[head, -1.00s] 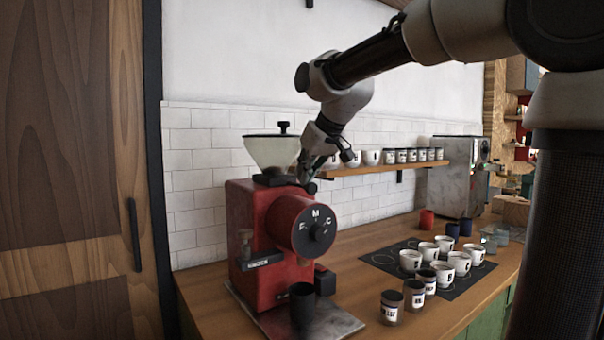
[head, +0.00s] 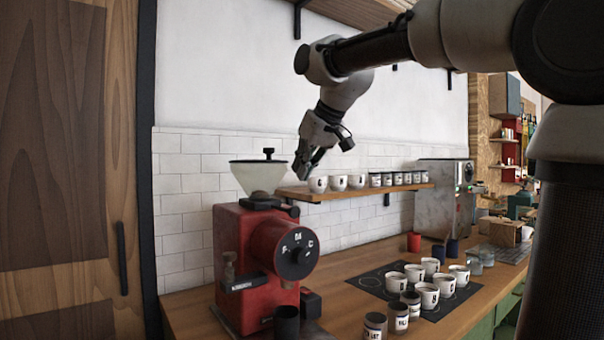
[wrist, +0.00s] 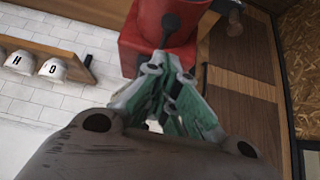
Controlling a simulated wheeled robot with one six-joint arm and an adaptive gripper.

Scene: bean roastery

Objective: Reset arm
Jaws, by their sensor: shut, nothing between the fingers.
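My gripper (head: 304,173) is shut and empty in the head view. It hangs in the air above and to the right of the red grinder's hopper, in front of the tiled wall and close to the left end of the wall shelf. In the wrist view my gripper's fingers (wrist: 168,75) are together, with the red grinder (wrist: 150,35) beyond them. The red grinder (head: 235,260) stands on the counter with a pale cone hopper (head: 257,177) and a round dial on its front. My gripper looks apart from the grinder and the shelf.
The wall shelf (head: 290,192) holds white cups and small jars. The counter (head: 345,290) carries a black mat (head: 365,283) with several white cups, labelled jars (head: 374,324) and a dark cup (head: 286,322). A steel machine (head: 440,200) stands at the back right. A wooden door (head: 60,150) is at left.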

